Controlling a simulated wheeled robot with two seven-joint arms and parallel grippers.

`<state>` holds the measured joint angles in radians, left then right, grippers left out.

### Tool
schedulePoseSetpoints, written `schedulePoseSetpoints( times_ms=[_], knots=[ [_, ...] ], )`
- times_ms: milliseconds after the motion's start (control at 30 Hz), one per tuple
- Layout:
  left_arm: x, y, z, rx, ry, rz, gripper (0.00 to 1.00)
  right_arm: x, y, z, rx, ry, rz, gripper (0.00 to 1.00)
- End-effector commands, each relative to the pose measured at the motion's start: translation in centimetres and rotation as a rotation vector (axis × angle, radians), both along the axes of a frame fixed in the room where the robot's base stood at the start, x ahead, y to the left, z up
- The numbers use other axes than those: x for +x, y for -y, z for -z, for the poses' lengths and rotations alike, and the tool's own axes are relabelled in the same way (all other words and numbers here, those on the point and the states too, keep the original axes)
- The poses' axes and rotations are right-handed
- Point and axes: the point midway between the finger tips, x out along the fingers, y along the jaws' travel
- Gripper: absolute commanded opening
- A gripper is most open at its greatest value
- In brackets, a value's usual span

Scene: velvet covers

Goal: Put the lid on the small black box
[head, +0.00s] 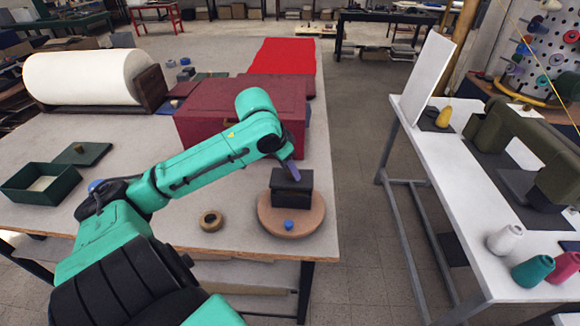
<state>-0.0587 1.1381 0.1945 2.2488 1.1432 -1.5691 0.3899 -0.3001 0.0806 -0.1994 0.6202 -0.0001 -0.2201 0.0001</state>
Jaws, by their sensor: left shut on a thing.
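The small black box (291,201) stands upright on a round wooden disc (312,222) near the table's front right corner. A dark lid (302,183) is at the top of the box. I cannot tell whether it rests fully on the rim or is held just above it. My left gripper (292,173) points down at the lid's middle from above and is shut on it. The part between the fingers is hidden by the gripper. My right gripper is not in view.
A small blue piece (289,225) lies on the disc in front of the box. A brown ring (211,220) lies to the left. A dark red case (215,122) stands behind my arm. An open green box (28,196) and its green lid (95,155) are at far left.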

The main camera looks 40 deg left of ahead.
Motion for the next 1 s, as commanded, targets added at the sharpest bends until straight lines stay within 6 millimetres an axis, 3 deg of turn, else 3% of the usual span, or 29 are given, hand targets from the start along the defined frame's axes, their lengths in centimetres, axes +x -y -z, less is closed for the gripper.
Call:
schedulePoseSetpoints(
  times_ms=[1000],
  knots=[
    [0.0,0.0,2.1,-0.001,0.000,0.000,0.00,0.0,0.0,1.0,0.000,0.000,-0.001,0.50]
  ],
)
